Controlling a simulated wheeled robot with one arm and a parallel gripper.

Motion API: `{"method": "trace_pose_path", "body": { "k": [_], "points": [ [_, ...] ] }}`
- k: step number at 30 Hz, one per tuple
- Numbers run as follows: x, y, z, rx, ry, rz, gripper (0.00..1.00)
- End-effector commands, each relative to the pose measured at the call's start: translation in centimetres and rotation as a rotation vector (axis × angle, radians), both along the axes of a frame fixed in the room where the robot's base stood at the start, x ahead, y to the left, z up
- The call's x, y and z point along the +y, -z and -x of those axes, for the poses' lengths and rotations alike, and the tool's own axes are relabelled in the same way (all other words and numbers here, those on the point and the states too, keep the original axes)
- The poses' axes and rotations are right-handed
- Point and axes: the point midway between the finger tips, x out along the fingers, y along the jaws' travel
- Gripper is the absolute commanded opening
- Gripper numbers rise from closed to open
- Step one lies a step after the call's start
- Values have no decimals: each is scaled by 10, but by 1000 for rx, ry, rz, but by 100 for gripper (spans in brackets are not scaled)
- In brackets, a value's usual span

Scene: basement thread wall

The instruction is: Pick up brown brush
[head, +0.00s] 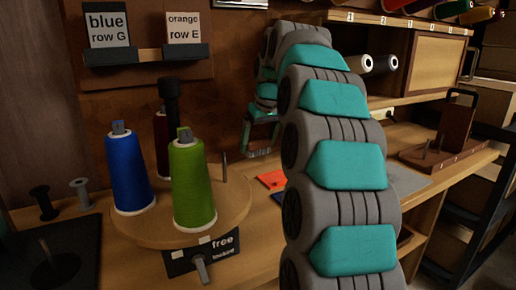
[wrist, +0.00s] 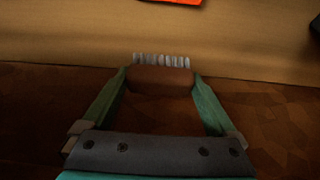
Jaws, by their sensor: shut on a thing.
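The brown brush (wrist: 160,80) is between the two fingers of my gripper (wrist: 161,84) in the wrist view. Its brown block sits across the fingertips and its pale bristles (wrist: 161,59) point away from the gripper. The gripper is shut on it. In the head view, my gripper (head: 260,152) is partly behind my own arm, near the back wall at the worktop. The brush is hard to make out in the head view.
A round turntable (head: 150,228) on the left carries blue (head: 130,175) and green (head: 193,187) thread cones. An orange card (head: 271,180) lies on the worktop. A brown stand (head: 447,135) and a wooden cabinet (head: 437,65) are at the right.

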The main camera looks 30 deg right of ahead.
Motion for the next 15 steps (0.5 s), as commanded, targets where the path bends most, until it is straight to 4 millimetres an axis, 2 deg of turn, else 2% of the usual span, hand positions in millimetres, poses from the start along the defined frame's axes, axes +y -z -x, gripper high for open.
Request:
{"method": "trace_pose_path", "body": {
  "k": [8,15],
  "points": [
    [-4,-5,22,-4,2,-1,38],
    [-10,-6,49,0,1,-2,38]
  ]
}}
